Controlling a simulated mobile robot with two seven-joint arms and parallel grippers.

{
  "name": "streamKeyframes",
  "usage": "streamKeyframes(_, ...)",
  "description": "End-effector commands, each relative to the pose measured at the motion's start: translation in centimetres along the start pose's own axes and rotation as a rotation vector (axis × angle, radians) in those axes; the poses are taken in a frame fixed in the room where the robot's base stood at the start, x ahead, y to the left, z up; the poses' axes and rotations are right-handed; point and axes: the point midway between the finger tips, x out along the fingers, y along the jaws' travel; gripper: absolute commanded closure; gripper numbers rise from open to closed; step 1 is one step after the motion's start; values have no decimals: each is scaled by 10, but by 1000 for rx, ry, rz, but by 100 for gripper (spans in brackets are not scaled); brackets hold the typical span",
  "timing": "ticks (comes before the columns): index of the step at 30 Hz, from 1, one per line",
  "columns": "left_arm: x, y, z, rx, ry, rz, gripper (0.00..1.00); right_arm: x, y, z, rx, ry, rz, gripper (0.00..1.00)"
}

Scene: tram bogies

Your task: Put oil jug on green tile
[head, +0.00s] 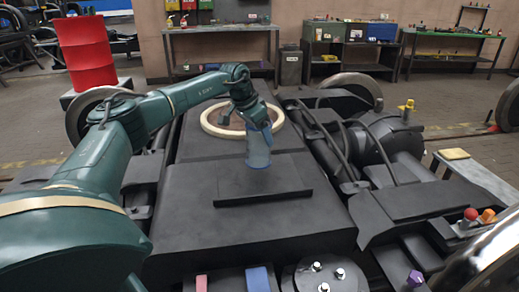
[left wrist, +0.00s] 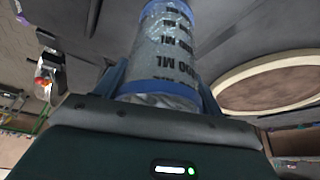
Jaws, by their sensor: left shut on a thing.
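The oil jug (head: 258,150) is a bluish see-through cylinder over the dark middle deck of the bogie. In the left wrist view the jug (left wrist: 168,50) is clear, with blue bands and black ML markings. My left gripper (head: 252,120) is shut on it from above, with the fingers on either side. The jug looks about upright; I cannot tell whether its base touches the deck. I make out no green tile in either view. My right gripper is not in view.
A cream ring (head: 212,122) lies on the deck just behind the jug. Hoses and a dark cylinder (head: 375,140) crowd the right side. A yellow pad (head: 454,154) lies on a grey bench (head: 480,178).

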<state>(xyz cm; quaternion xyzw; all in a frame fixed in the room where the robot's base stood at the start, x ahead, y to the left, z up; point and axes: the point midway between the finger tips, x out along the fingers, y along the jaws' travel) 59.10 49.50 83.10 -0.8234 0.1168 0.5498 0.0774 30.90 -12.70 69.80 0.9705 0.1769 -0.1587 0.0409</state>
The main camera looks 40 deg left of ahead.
Motion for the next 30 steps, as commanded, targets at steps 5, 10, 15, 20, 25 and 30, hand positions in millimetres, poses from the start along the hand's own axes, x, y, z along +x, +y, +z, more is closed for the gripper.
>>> streamKeyframes(5, 30, 0, 13, 0, -3, 1, 58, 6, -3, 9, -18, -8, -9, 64)
streamKeyframes(10, 39, 0, 17, 0, 0, 0, 58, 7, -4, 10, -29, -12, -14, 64)
streamKeyframes(15, 39, 0, 16, 0, -1, 0, 58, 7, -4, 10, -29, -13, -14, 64)
streamKeyframes(20, 39, 0, 17, 0, -2, 0, 22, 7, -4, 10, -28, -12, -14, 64)
streamKeyframes(25, 39, 0, 17, 0, -1, 0, 10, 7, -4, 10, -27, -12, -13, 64)
streamKeyframes(30, 39, 0, 17, 1, -1, 0, 10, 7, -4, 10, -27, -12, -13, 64)
